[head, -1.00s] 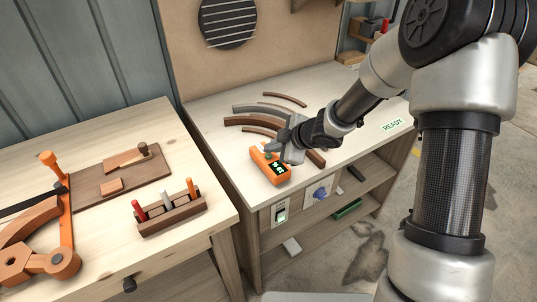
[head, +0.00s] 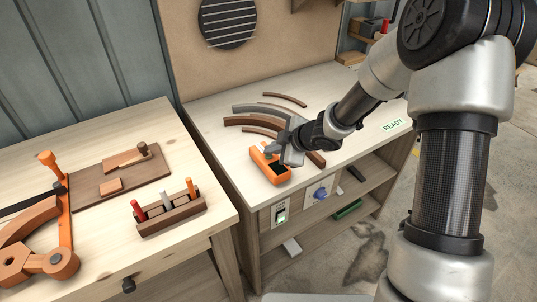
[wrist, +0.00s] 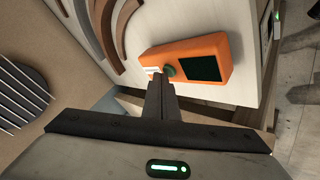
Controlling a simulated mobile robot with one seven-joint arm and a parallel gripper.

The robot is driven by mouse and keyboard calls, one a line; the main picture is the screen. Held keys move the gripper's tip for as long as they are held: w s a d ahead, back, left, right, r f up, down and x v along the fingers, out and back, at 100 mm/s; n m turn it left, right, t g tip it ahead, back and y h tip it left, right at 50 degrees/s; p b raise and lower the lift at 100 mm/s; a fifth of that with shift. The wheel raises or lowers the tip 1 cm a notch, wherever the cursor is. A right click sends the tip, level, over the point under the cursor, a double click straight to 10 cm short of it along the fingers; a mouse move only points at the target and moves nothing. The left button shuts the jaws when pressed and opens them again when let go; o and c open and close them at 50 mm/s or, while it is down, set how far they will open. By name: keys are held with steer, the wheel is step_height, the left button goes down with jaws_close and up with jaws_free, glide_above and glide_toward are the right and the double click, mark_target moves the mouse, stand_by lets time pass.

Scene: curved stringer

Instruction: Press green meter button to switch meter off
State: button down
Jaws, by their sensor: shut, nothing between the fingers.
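The orange meter (head: 270,164) lies on the right-hand workbench near its front edge. Its dark screen (wrist: 199,67) shows no digits in the wrist view. The green button (wrist: 169,70) sits beside the screen, partly hidden by my fingertips. My gripper (head: 271,153) is shut and empty. In the wrist view its fingertips (wrist: 160,80) are at the green button and look to be touching it or very close; I cannot tell which.
Curved wooden strips (head: 262,122) lie on the bench behind the meter. A READY label (head: 392,125) is on the bench at right. A green-lit switch (head: 281,211) is on the bench front. The left table holds a small tool rack (head: 172,212).

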steer(key=shift+r+p, duration=0.4)
steer(key=shift+p, duration=0.05)
steer(key=shift+r, duration=0.1)
step_height(320, 180, up, 6)
steer(key=p, duration=0.6)
steer(key=shift+d, duration=0.1)
steer(key=s+d+r+m+t+h+p, duration=0.1)
steer(key=s+d+r+m+h+p, duration=0.2)
steer(key=d+r, duration=0.65)
steer(key=s+d+r+m+t+h+p, duration=0.1)
steer(key=s+d+r+m+h, duration=0.35)
steer(key=r, duration=0.75)
steer(key=s+d+r+m+g+p, duration=0.1)
steer(key=s+r+m, duration=0.3)
steer(key=s, duration=0.7)
steer(key=s+d+r+m+g+p, duration=0.1)
steer(key=s+r+m, duration=0.3)
steer(key=s, duration=0.7)
steer(key=shift+d+r+m+g+p, duration=0.15)
steer(key=shift+m+g+p, duration=0.25)
steer(key=shift+m, duration=0.85)
steer(key=shift+y, duration=0.25)
